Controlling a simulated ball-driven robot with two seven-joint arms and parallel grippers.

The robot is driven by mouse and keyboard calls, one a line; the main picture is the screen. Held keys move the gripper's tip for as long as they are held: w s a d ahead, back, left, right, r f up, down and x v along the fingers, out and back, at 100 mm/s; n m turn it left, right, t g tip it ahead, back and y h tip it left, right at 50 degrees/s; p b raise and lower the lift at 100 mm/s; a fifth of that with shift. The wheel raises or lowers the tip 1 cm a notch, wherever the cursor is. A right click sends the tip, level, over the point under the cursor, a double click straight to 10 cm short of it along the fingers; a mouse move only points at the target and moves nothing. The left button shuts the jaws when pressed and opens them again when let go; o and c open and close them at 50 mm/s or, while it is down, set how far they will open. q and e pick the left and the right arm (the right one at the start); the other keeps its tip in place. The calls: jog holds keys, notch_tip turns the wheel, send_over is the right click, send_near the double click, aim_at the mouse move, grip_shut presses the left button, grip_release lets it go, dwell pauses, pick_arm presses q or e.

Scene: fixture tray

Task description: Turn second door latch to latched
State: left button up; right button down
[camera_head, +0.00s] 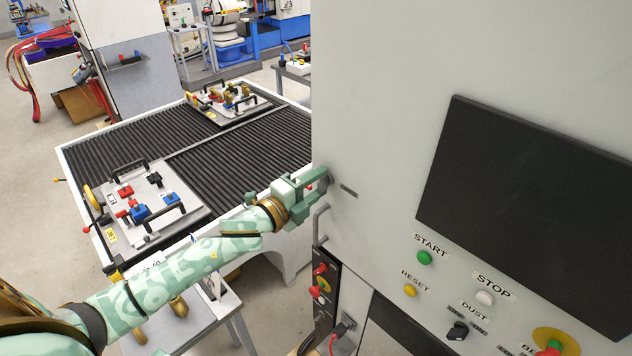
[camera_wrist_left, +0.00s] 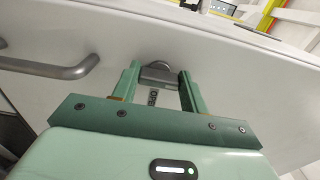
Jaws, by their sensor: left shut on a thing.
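My left gripper (camera_head: 318,183) reaches in from the left to the near edge of the big pale machine cabinet. In the left wrist view, my left gripper (camera_wrist_left: 157,74) has a green finger on each side of a grey metal door latch (camera_wrist_left: 158,71) and is shut on it. In the head view the latch (camera_head: 329,177) is mostly covered by the fingers. A small dark label (camera_head: 349,191) is on the panel beside it; the label (camera_wrist_left: 153,97) also shows between the fingers, its text too small to read surely. My right gripper is not in view.
A grey bar handle (camera_head: 320,224) is just below my left gripper; the handle (camera_wrist_left: 55,68) is left of it in the wrist view. A dark screen (camera_head: 530,210) and buttons are on the cabinet. A ribbed conveyor table (camera_head: 235,160) with fixture plates stands behind my left arm.

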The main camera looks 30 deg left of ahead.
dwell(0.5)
pick_arm(q)
jog(key=o, duration=1)
jog(key=b+v, duration=0.4)
jog(key=v, duration=1.2)
jog(key=shift+s+a+b, duration=0.15)
jog(key=shift+b, duration=0.2)
jog(key=shift+f+n, duration=0.1)
jog(key=shift+n, duration=0.2)
